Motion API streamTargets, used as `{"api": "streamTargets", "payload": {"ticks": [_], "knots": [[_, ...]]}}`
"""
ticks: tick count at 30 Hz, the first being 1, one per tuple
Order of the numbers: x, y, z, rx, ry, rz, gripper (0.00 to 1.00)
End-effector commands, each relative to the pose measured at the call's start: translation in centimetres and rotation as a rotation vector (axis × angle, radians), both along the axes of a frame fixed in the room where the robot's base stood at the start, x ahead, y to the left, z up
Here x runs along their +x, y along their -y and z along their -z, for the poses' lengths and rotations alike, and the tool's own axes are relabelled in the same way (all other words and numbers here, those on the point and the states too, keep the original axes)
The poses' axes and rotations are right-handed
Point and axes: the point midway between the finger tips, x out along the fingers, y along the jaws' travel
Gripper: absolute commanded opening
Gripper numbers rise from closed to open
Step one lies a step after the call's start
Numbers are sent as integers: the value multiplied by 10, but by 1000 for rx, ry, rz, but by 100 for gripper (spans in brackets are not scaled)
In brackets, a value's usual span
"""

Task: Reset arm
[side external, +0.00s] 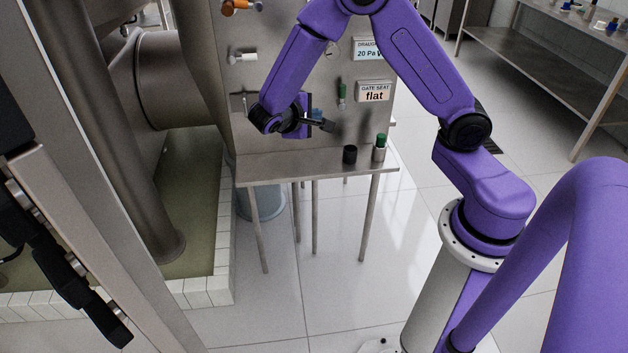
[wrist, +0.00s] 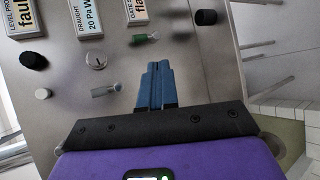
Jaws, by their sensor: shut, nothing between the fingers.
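My gripper (side external: 322,122) is in front of the grey upright panel (side external: 300,70) and above the small metal shelf (side external: 270,168). In the wrist view its two blue fingers (wrist: 155,80) lie together, shut, with nothing held. They point along the panel, with the green-ended peg (wrist: 145,38) beyond their tips. In the side view a green handle (side external: 342,95) shows on the panel to the right of the gripper. Whether the fingers touch the panel cannot be told.
A black cylinder (side external: 349,154) and a green-topped container (side external: 380,148) stand on the shelf's right end. A "flat" label (side external: 374,92) and a "20 Pa" label (side external: 368,48) are on the panel. A large metal duct (side external: 178,80) lies left.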

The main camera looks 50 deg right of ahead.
Motion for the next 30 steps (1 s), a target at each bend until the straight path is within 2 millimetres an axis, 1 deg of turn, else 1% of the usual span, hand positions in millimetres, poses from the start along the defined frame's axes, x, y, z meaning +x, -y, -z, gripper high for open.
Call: {"api": "streamTargets", "payload": {"ticks": [1,3,8,12,18,21,25,27,30], "knots": [[-14,-10,-7,60,-29,-20,0],[-35,-23,-13,144,-81,-52,0],[-86,-51,-24,343,-200,-149,0],[-134,-73,-31,520,-296,-260,0],[-201,-98,-40,768,-415,-454,0],[-229,-106,-44,870,-461,-544,0],[-253,-112,-47,961,-500,-627,0],[-261,-114,-48,989,-511,-654,0],[-266,-115,-49,1006,-519,-671,0]]}}
